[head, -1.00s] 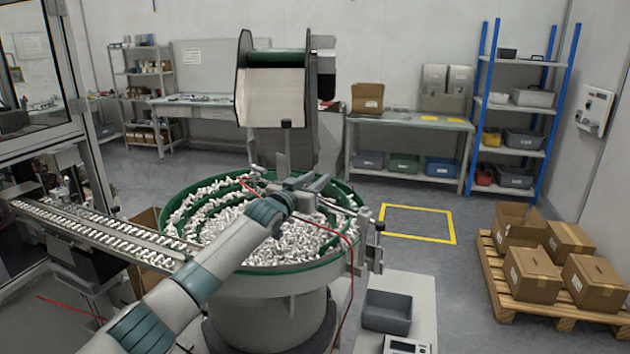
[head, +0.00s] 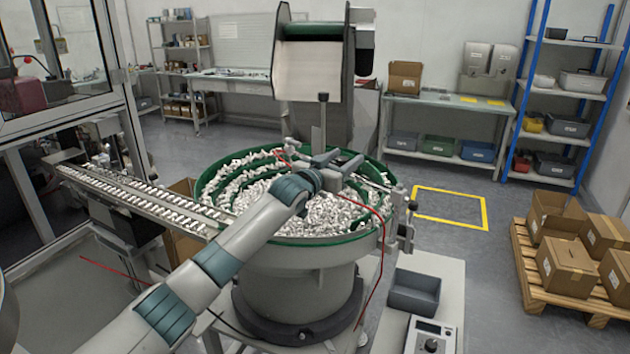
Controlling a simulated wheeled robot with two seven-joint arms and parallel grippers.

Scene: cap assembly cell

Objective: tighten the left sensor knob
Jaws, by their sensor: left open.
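The bowl feeder (head: 320,275) stands in the middle, its green-lined bowl full of small white caps. A dark-topped post (head: 323,97) rises behind my left gripper, in front of the hopper. A bracket with a small dark knob (head: 412,205) is on the bowl's right rim. I cannot tell for sure which of these is the left sensor knob. My left gripper (head: 337,160) is over the back right part of the bowl, jaws open, left of the rim bracket. The wrist partly hides its fingers, and contact cannot be made out. My right gripper is not in view.
A cap track (head: 145,200) runs from the bowl to the left. The hopper (head: 313,75) stands behind. A grey bin (head: 415,291) and a control box (head: 430,335) sit at front right. A red cable hangs by the bowl's right side. Boxes on a pallet (head: 570,310) stand far right.

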